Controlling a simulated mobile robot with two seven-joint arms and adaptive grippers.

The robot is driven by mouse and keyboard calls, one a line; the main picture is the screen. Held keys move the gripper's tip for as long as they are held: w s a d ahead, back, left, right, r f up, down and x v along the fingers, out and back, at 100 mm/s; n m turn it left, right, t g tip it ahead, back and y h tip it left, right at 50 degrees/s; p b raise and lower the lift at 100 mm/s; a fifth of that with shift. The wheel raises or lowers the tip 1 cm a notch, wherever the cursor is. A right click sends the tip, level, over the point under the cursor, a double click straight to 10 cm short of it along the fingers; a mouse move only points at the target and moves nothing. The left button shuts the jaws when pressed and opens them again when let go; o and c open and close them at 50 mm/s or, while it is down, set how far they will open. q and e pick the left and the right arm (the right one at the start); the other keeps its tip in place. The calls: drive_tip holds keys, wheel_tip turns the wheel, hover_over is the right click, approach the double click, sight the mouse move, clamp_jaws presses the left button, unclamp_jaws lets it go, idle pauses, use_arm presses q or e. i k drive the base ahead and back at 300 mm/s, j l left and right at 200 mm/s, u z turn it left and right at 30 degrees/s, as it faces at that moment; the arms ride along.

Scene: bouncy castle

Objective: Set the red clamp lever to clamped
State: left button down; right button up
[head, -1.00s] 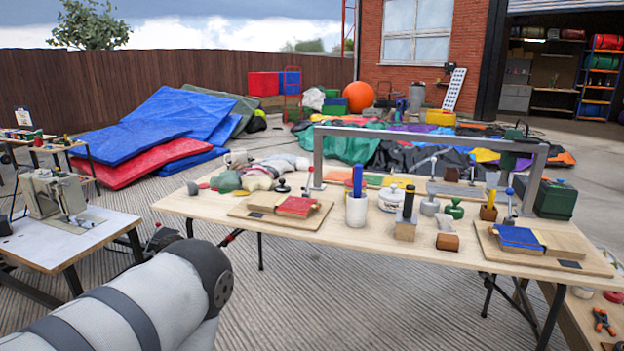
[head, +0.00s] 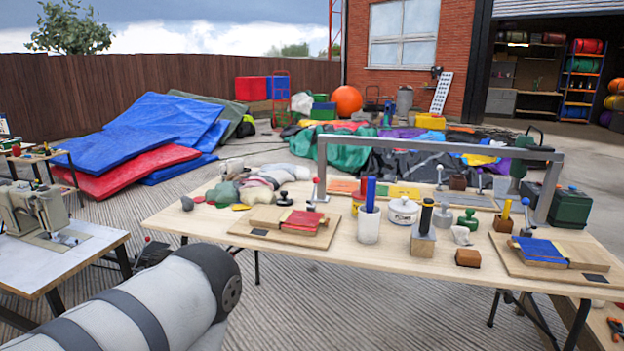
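The red clamp lever (head: 316,183) stands upright, its red ball knob on top, at the back right corner of a wooden board (head: 262,234) on the left half of the long table. A red fabric piece (head: 303,219) and a wooden block (head: 268,216) lie on that board. The foot of the lever is small and partly hidden, so its contact with the fabric cannot be told. A similar lever with a blue knob (head: 525,203) stands by the right board (head: 510,257). A link of my arm fills the lower left; neither gripper is in view.
The long table (head: 350,258) also holds a white cup with blue handles (head: 369,222), a white tin (head: 403,210), a black-handled block (head: 423,240) and a grey metal frame (head: 440,146). A sewing machine table (head: 60,262) stands at left. Paved floor lies between.

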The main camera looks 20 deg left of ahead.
sight(316, 181)
drive_tip(key=i+j+z, duration=0.2)
drive_tip(key=j, duration=0.55)
drive_tip(key=i+j+z, duration=0.1)
drive_tip(key=j+z, duration=0.15)
drive_tip(key=j, duration=0.5)
drive_tip(key=j+z, duration=0.2)
drive_tip(key=j, duration=0.6)
drive_tip(key=i, duration=0.05)
